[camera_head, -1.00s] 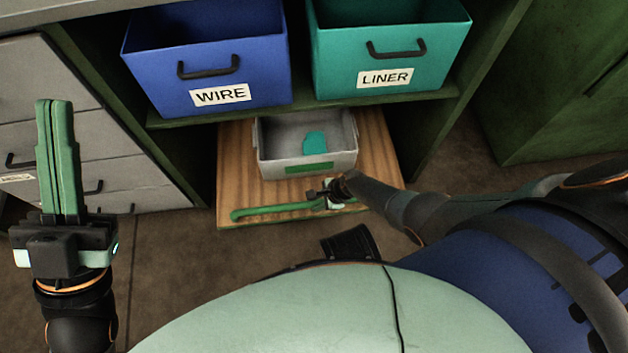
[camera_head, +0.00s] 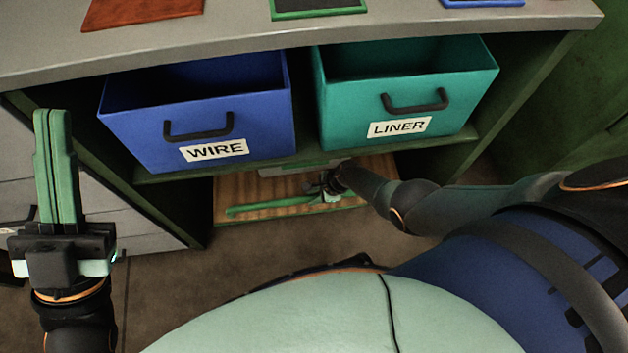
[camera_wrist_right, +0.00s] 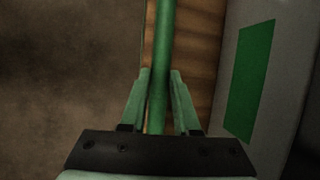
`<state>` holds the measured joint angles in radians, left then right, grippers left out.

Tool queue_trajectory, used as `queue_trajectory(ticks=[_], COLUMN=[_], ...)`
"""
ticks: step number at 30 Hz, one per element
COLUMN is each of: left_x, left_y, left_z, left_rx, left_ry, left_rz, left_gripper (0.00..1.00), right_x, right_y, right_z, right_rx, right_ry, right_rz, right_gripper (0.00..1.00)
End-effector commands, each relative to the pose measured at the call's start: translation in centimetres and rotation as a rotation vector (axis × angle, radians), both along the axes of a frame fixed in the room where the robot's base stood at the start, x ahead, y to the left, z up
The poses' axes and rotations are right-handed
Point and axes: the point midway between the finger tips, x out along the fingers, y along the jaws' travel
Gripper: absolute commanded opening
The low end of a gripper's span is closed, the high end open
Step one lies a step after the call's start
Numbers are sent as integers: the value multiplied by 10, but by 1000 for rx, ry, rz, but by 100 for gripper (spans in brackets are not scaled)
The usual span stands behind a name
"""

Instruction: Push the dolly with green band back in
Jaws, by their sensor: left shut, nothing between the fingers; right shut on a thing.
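The dolly is a wooden board (camera_head: 232,192) with a green bar handle (camera_head: 262,208) along its front, low under the shelf. A grey bin stands on it; in the head view only its front rim (camera_head: 290,169) shows below the shelf. In the right wrist view the bin's wall (camera_wrist_right: 229,45) carries a green band (camera_wrist_right: 249,80). My right gripper (camera_head: 325,190) is shut on the green bar, which runs between its fingers (camera_wrist_right: 158,85) in the right wrist view. My left gripper (camera_head: 52,112) is shut and empty, raised at the far left.
A blue WIRE bin (camera_head: 200,120) and a teal LINER bin (camera_head: 405,95) stand on the shelf (camera_head: 420,147) above the dolly. Grey drawers (camera_head: 100,215) are behind my left gripper. The bench top (camera_head: 230,42) is above. The floor (camera_head: 180,290) in front is clear.

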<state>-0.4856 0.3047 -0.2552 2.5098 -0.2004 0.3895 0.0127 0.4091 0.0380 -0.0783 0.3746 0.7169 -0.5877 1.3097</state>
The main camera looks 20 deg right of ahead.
Motion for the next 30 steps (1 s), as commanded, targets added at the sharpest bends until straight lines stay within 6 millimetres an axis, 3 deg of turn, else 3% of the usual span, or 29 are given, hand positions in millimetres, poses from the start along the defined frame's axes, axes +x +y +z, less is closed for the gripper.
queue_trajectory(ticks=[9,10,18,26,30], left_x=[0,0,-1,-1,-1], left_y=[0,0,-1,-1,-1], left_z=[-1,-1,-2,-1,10], left_rx=[0,0,7,10,4], left_ry=[1,1,1,2,3], left_rz=[-1,-1,-4,-6,-8], left_gripper=[0,0,0,0,0], right_x=[7,7,6,4,2], right_y=[-2,-2,-1,-1,-4], right_z=[2,2,2,2,11], right_rx=[-5,-5,-3,-3,-3], right_ry=[-18,-18,-14,-10,-10], right_rz=[-5,-5,-4,-3,-4], right_gripper=[0,31,60,60,60])
